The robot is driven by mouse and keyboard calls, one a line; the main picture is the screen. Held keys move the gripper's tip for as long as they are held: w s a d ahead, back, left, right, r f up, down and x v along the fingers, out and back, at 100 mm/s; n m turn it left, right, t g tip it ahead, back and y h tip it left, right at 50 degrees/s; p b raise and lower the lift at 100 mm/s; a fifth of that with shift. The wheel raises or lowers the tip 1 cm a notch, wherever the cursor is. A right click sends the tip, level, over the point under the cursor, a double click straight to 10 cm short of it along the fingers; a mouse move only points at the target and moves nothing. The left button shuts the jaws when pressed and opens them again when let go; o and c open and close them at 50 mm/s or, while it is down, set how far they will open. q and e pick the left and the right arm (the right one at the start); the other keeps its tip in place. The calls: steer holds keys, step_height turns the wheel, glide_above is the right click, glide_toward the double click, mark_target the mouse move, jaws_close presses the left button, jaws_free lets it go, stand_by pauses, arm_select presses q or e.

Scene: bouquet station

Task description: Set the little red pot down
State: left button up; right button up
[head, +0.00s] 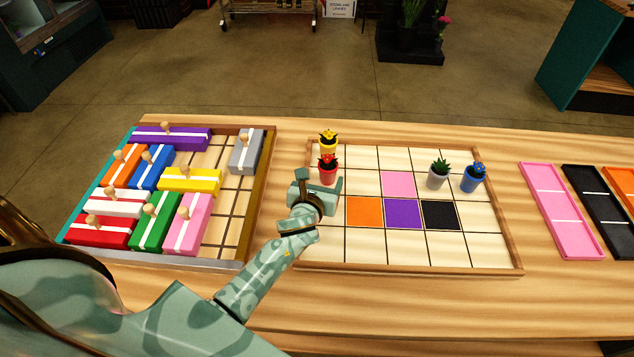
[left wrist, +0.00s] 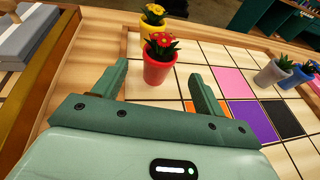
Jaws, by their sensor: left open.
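The little red pot (head: 327,177) with a red flower stands upright on the left part of the gridded board (head: 420,262). It also shows in the left wrist view (left wrist: 158,70), just beyond my open fingers. My left gripper (head: 318,188) is open, at the near side of the red pot. In the left wrist view its two fingers (left wrist: 158,86) are spread wide, with the pot ahead between their tips and no finger seen pressing on it. My right gripper is not in view.
A yellow pot (head: 328,141) stands right behind the red pot. A grey pot (head: 437,179) and a blue pot (head: 472,180) stand at the board's right. A tray of coloured blocks (head: 255,215) lies to the left. Board squares near the front are bare.

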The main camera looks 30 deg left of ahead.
arm_select(q)
steer(key=v, duration=0.4)
steer(key=shift+p, duration=0.3)
